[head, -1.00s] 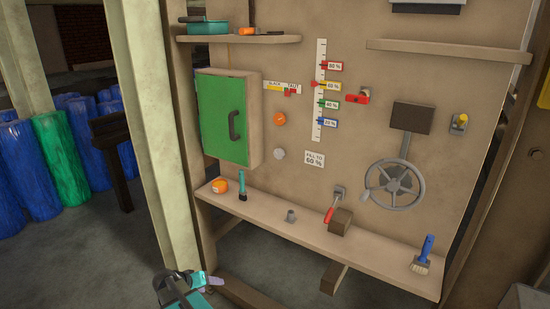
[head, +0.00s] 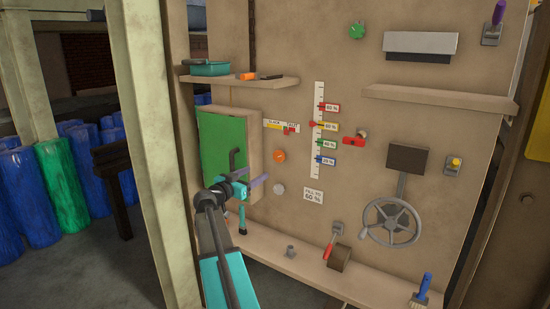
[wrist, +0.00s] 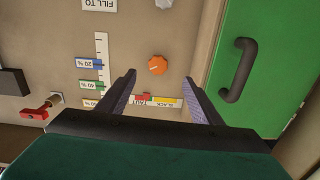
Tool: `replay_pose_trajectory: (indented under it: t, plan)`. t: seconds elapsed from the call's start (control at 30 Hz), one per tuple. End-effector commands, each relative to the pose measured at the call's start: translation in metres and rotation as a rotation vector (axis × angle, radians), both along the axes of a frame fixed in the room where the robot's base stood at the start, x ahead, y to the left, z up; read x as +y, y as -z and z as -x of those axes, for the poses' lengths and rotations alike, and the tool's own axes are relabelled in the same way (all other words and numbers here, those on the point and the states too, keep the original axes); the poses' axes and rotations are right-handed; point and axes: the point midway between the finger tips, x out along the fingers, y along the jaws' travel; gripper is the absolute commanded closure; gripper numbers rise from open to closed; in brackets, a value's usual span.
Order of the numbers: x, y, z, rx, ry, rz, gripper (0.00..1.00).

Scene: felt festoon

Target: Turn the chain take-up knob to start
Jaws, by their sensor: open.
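A round orange knob (head: 279,156) is on the beige panel, just below a small gauge (head: 281,126) marked slack and taut. I take it for the chain take-up knob. In the wrist view the orange knob (wrist: 157,65) shows ahead of the finger gap, with a mark on its face. The slack-taut gauge (wrist: 160,102) with its red pointer lies partly between the fingers there, upside down. My gripper (head: 255,177) is open and empty, left of and below the knob in the head view. In the wrist view my gripper (wrist: 160,79) has both fingers apart, touching nothing visible.
A green door (head: 222,140) with a dark protruding handle (wrist: 238,70) is close beside my gripper. A grey round button (head: 278,190) sits below the knob. A handwheel (head: 391,222), a vertical scale (head: 318,135) and shelves are on the panel. The lower shelf (head: 310,272) holds small tools.

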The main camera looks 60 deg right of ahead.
Motion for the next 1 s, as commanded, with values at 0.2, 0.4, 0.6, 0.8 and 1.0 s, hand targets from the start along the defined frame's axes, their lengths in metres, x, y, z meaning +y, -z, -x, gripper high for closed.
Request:
replay_pose_trajectory:
  t: [0.2, 0.4, 0.6, 0.8, 1.0]
  plan:
    - [-0.005, -0.015, 0.003, -0.017, 0.004, 0.023, 0.40]
    - [-0.004, -0.014, 0.003, -0.016, 0.004, 0.021, 0.40]
    - [-0.010, -0.014, 0.002, -0.015, 0.005, 0.021, 0.40]
    - [-0.027, -0.015, 0.002, -0.015, 0.006, 0.020, 0.40]
    - [-0.054, -0.016, 0.002, -0.015, 0.006, 0.019, 0.40]
